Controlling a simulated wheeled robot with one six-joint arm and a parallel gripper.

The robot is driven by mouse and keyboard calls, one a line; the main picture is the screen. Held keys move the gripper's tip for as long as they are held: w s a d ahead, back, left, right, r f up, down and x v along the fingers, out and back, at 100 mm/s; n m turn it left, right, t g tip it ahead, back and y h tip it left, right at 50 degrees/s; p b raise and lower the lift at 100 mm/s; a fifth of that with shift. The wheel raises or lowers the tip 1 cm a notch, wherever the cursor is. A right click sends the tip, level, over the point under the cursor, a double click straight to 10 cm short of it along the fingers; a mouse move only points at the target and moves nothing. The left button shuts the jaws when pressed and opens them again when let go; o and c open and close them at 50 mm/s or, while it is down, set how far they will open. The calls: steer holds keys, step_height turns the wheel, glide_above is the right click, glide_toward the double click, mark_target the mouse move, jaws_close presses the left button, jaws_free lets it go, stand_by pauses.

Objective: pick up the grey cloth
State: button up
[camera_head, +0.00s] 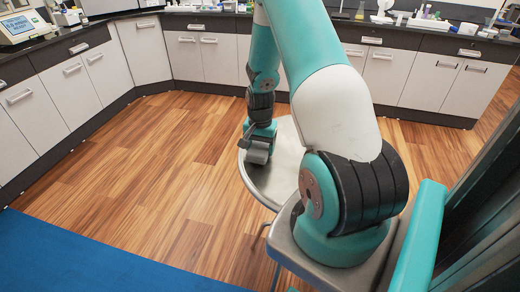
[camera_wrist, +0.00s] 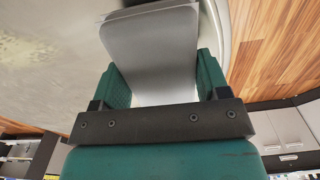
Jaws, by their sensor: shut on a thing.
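The grey cloth (camera_wrist: 150,45) shows in the wrist view as a flat, smooth grey sheet with rounded corners. It lies between the two teal fingers of my gripper (camera_wrist: 161,75), which is shut on it. Its far end reaches out past the fingertips over the pale table top. In the head view my gripper (camera_head: 258,150) is at the left part of the round metal table (camera_head: 275,182). The cloth cannot be told apart from the gripper there. I cannot tell whether the cloth still touches the table.
Grey cabinets (camera_head: 152,50) with dark counters line the back and left, carrying lab equipment such as a white instrument (camera_head: 20,25). Wooden floor (camera_head: 150,170) lies open left of the table. A blue mat (camera_head: 90,260) covers the floor at lower left.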

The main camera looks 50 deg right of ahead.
mark_target(260, 146)
step_height(260, 146, up, 19)
steer(key=shift+b, duration=0.35)
